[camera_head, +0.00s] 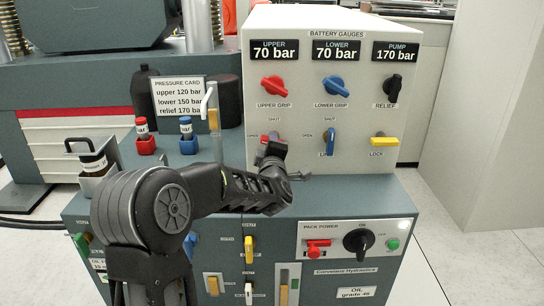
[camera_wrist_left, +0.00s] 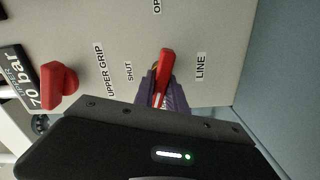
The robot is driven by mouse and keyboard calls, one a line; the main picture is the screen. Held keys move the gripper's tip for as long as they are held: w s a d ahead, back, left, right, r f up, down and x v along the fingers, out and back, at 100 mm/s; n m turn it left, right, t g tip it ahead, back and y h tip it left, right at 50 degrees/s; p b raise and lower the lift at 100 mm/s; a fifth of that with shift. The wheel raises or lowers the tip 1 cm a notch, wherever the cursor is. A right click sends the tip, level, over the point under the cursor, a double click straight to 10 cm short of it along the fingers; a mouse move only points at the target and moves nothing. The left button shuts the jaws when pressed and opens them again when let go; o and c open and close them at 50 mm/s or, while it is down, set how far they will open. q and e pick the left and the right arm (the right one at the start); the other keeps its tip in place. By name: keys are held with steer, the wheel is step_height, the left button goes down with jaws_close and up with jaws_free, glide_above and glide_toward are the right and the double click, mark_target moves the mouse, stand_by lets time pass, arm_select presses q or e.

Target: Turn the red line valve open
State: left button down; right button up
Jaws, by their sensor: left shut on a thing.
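The red line valve handle (camera_head: 265,138) is on the lower left of the cream gauge panel, mostly hidden behind my left gripper (camera_head: 274,148) in the head view. In the left wrist view the red handle (camera_wrist_left: 165,66) shows between the purple-grey fingers of my left gripper (camera_wrist_left: 166,94), which is shut on it. The handle lies roughly along the direction of the OPEN mark, slightly tilted, with the SHUT mark off to its side. My right gripper is not in view.
The blue line valve (camera_head: 331,141) stands vertical to the right. The red upper grip knob (camera_head: 274,84), blue lower grip knob (camera_head: 333,84), black relief knob (camera_head: 393,87) and yellow lock lever (camera_head: 384,141) share the panel. Gauges read 70, 70 and 170 bar.

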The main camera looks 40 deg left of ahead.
arm_select(q)
steer(key=n+b, duration=0.2)
steer(key=shift+f+b, duration=0.3)
steer(key=shift+r+n+b, duration=0.1)
steer(key=shift+n+b, duration=0.5)
steer(key=shift+n, duration=0.2)
steer(key=c, duration=1.4)
jaws_free()
steer(key=shift+o, duration=0.2)
steer(key=shift+r, duration=0.1)
steer(key=p+v, duration=0.2)
steer(key=v, duration=0.6)
